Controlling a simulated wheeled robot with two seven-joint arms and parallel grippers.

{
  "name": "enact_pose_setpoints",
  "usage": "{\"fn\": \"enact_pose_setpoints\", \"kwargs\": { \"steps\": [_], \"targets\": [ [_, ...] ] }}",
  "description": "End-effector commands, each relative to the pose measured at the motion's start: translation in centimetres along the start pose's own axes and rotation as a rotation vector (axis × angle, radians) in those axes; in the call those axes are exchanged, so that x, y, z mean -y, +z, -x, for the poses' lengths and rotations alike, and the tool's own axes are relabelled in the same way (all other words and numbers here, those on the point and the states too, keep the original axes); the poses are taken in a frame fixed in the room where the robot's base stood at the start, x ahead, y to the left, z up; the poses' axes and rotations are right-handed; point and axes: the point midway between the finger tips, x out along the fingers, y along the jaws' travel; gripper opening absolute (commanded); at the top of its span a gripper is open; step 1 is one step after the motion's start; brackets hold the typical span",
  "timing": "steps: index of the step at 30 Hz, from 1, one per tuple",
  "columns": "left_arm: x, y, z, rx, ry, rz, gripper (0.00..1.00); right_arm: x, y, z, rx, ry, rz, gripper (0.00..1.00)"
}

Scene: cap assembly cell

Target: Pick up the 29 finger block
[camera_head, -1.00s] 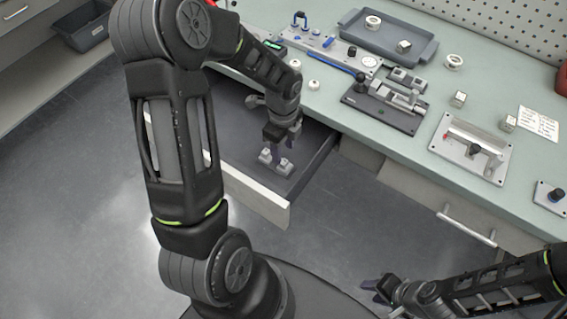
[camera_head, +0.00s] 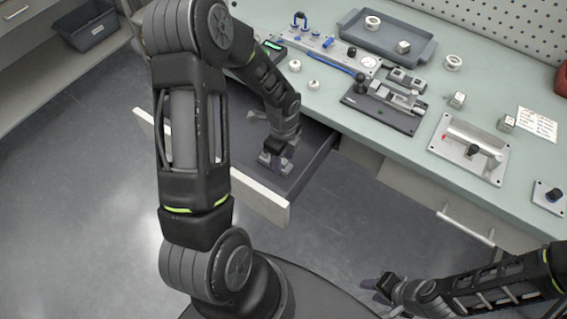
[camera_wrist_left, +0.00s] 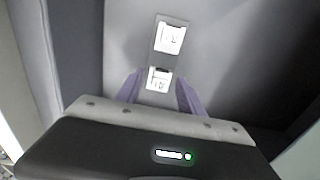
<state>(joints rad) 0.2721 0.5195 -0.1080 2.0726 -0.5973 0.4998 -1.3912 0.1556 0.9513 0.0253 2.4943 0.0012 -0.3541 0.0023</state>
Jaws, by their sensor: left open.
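Two small white-topped finger blocks sit on a grey strip in the open drawer (camera_head: 260,197). In the left wrist view, the farther block (camera_wrist_left: 170,38) stands clear of my fingers. The nearer block (camera_wrist_left: 158,78) lies between the two purple fingers of my left gripper (camera_wrist_left: 159,90). Their printed marks are too blurred to read surely. In the head view my left gripper (camera_head: 278,160) is open, low in the drawer at the blocks, and partly hides them; one block (camera_head: 264,158) shows beside it. My right gripper (camera_head: 372,285) is away at the lower right, apart from the drawer.
The drawer walls stand close around my left gripper. The green counter (camera_head: 400,150) beside it carries a grey tray (camera_head: 385,45), a dark clamp fixture (camera_head: 385,115), a metal plate with a handle (camera_head: 468,150), and several small rings and cubes.

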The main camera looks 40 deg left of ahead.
Motion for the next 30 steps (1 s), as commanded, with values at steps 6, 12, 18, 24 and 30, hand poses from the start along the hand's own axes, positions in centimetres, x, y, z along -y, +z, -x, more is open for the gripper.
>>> {"fn": "enact_pose_setpoints", "kwargs": {
  "steps": [6, 12, 18, 24, 30],
  "targets": [
    [0.0, 0.0, 0.01, 0.0, 0.0, 0.0, 0.3, 0.0, 0.0, 0.0, 0.0, 0.0, 0.0, 0.36],
    [0.0, 0.0, 0.01, 0.0, 0.0, 0.0, 0.14, 0.0, 0.0, 0.0, 0.0, 0.0, 0.0, 0.36],
    [0.0, 0.0, 0.01, 0.0, 0.0, 0.0, 0.0, 0.0, 0.0, 0.0, 0.0, 0.0, 0.0, 0.36],
    [0.0, 0.0, 0.01, 0.0, 0.0, 0.0, 0.0, 0.01, -0.01, 0.0, 0.0, 0.0, 0.0, 0.36],
    [0.01, 0.0, 0.03, 0.0, 0.0, 0.0, 0.0, 0.0, -0.01, 0.0, 0.0, 0.0, 0.0, 0.36]
  ]
}}
